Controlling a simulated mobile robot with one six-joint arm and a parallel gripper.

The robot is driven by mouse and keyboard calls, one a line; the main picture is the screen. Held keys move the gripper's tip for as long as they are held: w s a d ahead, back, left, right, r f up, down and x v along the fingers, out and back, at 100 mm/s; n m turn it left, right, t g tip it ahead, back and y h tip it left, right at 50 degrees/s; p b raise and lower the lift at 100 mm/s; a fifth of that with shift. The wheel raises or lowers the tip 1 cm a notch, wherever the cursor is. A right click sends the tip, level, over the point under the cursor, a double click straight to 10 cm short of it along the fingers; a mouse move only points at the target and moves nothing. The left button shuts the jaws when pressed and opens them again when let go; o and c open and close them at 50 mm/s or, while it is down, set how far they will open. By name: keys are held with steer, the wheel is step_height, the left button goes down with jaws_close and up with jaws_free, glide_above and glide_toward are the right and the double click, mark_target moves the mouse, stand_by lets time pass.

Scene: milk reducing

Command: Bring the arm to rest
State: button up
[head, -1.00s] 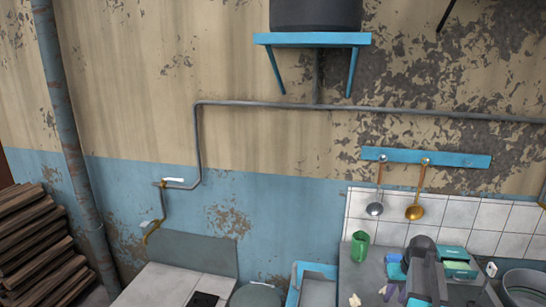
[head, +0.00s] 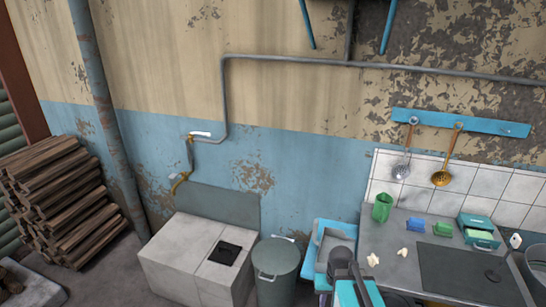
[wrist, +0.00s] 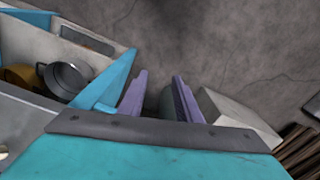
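My gripper (wrist: 160,85) shows in the wrist view as two purple fingers. They stand apart with nothing between them, over the grey floor. In the head view, part of my arm (head: 346,268) shows at the bottom, in front of the counter's left end; the fingers cannot be made out there.
A blue-edged cabinet (wrist: 118,80) with a metal pot (wrist: 66,80) inside is left of the fingers. The head view shows a counter (head: 400,262), a lidded bin (head: 276,270), a pale stove block (head: 180,255) and stacked firewood (head: 65,195). Some floor between firewood and stove is clear.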

steer(key=s+a+f+g+b, duration=0.2)
steer(key=s+f+g+b, duration=0.4)
steer(key=s+f, duration=2.2)
step_height(320, 180, down, 3)
steer(key=b, duration=0.5)
steer(key=shift+a+r, duration=0.2)
steer(key=shift+a, duration=0.1)
